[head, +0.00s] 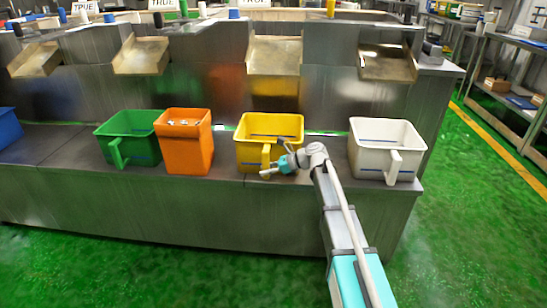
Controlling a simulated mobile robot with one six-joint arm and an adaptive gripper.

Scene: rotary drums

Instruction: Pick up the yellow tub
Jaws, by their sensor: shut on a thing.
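The yellow tub (285,124) stands upright on the grey metal ledge, between the orange bin and the white tub. It is open at the top, with a handle (266,155) on its front side. My gripper (270,170) is at the front of the yellow tub, shut on its handle. My wrist and arm cover the tub's lower right front. The fingertips are small in this view.
A white tub (384,135) stands to the right. An orange bin (184,145) with small items inside and a green tub (128,132) stand to the left. Metal chutes (273,56) slope above the ledge (225,172). Green floor lies in front.

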